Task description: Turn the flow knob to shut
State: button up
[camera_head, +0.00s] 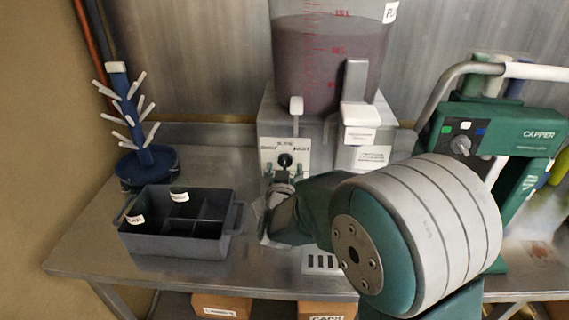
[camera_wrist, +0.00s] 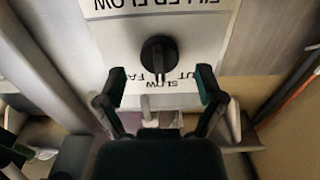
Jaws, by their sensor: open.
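The black flow knob (camera_wrist: 159,54) sits on a white panel lettered FILLER FLOW, which appears upside down in the wrist view. Its narrow end points down in that view, toward the lettering SLOW; parts of SHUT and FAST also show. In the head view the knob (camera_head: 285,160) is on the front of the filler (camera_head: 269,128), below the tank. My gripper (camera_wrist: 161,82) is open and empty, its fingertips apart on either side just below the knob in the wrist view. In the head view my gripper (camera_head: 283,181) is just under the knob, partly hidden by my arm.
A dark divided caddy (camera_head: 165,246) stands on the steel bench at left, before a blue bottle tree (camera_head: 133,120). A filled tank (camera_head: 325,60) stands above the filler. A green capper (camera_head: 509,130) stands at right. Bare bench lies around the caddy.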

jog(key=shift+w, duration=0.9)
jog(key=c, duration=1.1)
jog(key=shift+c, duration=0.2)
jog(key=shift+n, duration=0.3)
jog(key=n, duration=0.4)
jog(key=shift+a+n, duration=0.15)
jog(key=shift+n, duration=1.95)
